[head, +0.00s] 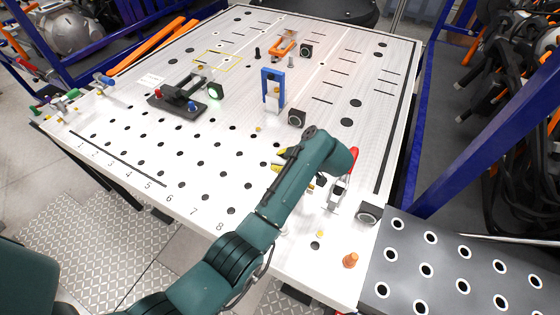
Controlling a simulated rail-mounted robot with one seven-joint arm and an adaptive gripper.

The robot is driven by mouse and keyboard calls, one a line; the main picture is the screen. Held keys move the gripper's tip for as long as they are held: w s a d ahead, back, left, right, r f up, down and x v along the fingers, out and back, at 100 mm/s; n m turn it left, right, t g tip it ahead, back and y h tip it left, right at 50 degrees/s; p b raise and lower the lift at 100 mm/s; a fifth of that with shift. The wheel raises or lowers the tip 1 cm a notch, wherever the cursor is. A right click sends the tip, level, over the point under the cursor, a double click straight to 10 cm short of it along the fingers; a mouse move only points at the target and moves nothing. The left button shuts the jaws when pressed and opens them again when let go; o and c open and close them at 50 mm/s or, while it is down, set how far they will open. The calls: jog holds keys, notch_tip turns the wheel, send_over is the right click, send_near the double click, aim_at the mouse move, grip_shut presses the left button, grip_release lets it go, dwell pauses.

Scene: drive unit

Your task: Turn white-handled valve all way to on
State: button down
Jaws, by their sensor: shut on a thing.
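I cannot make out the white-handled valve for certain. My green arm crosses the front right of the white workboard (185,175) and hides part of it. My gripper does not show clearly; it is hidden behind my wrist and forearm, so its hold cannot be seen. Yellow parts show just left of my forearm, and a small dark part shows to its right. Small coloured handles sit on the board's left edge: a green one, a blue handle (106,79) and others, too small to tell apart well.
A red-handled clamp (344,178) stands close right of my wrist. A blue-and-white fixture (272,88) stands behind it. An orange peg (350,261) is at the front right corner. A black device (178,97) with red and blue buttons is at left. The numbered holes at front left are clear.

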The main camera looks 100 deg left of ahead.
jog(key=c, duration=0.7)
grip_release()
jog(key=shift+s+d+f, duration=0.1)
jog(key=shift+f, duration=0.1)
jog(key=shift+r, duration=0.1)
notch_tip(320, 180, up, 10)
